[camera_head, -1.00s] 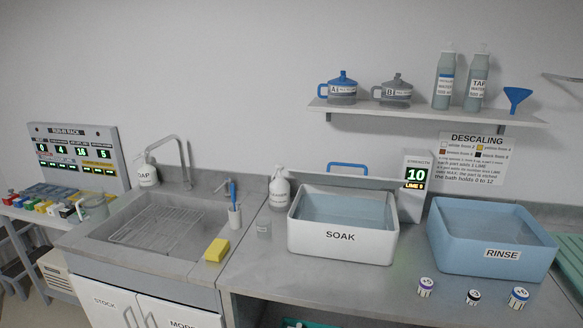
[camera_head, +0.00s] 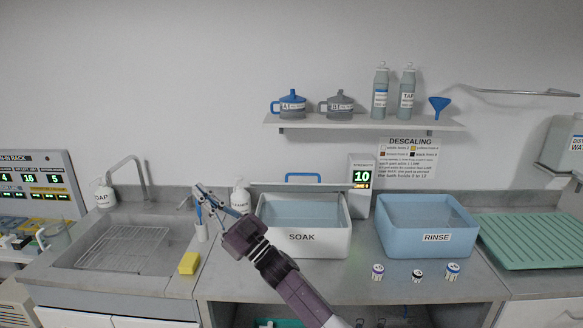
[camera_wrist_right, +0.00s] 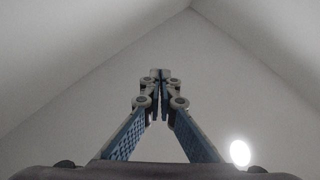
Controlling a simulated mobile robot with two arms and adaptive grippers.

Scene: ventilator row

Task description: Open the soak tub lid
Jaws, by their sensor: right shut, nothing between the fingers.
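The white soak tub (camera_head: 331,243), labelled SOAK, stands on the counter with its top uncovered and grey-blue liquid showing inside. A pale panel (camera_head: 335,187), apparently its lid, shows as a thin strip behind the tub, with a blue handle (camera_head: 303,176) above it. My right gripper (camera_head: 205,192) is in front of the counter, left of the tub, pointing up and left. It is shut and empty, apart from the handle. The right wrist view shows its fingertips (camera_wrist_right: 160,75) together against bare wall and ceiling. My left gripper is out of view.
A blue rinse tub (camera_head: 425,222) and a display box (camera_head: 361,187) stand right of the soak tub. Small labelled jars (camera_head: 417,275) are in front. A white bottle (camera_head: 241,197) and brush cup (camera_head: 201,232) are near my gripper. A shelf (camera_head: 364,123) hangs above.

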